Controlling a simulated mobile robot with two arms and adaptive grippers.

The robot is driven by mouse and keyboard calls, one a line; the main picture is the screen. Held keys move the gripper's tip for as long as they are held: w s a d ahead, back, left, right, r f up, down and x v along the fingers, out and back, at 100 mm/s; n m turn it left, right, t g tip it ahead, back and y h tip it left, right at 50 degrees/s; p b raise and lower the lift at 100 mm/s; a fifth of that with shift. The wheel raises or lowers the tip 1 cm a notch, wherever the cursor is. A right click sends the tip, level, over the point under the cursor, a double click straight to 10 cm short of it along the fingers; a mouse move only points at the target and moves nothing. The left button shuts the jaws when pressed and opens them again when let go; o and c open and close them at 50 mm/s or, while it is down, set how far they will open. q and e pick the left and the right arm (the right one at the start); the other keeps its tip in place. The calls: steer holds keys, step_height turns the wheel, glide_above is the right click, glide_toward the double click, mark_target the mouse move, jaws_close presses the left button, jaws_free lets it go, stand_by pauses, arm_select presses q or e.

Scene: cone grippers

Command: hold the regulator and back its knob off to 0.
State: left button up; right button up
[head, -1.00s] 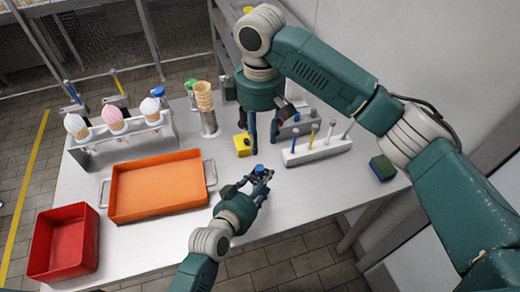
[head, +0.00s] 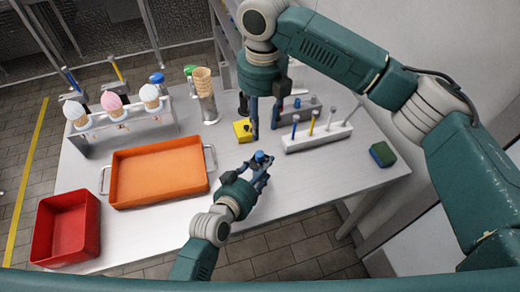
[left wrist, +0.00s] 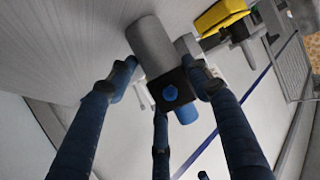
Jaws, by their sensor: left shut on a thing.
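The regulator (head: 262,159) is a small dark piece with a blue knob on top, near the table's front edge in the head view. My left gripper (head: 257,174) is shut on it. In the left wrist view the regulator (left wrist: 153,48) shows a grey cylindrical body and a dark block, between the blue fingers. Its round blue knob (left wrist: 170,93) faces the camera. I cannot read the knob's setting. My right gripper (head: 264,132) is open and points down, beyond the regulator and apart from it, beside a yellow block.
The yellow block (head: 242,131) and a white rack (head: 318,139) with several upright tools stand near my right gripper. An orange tray (head: 158,178), red bin (head: 66,229) and cone holder (head: 122,131) are at left. A green block (head: 382,154) lies at right.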

mark_target(260, 154)
step_height(260, 154, down, 12)
steer(key=shift+a+f+n, duration=0.1)
steer(key=shift+n, duration=1.1)
jaws_close()
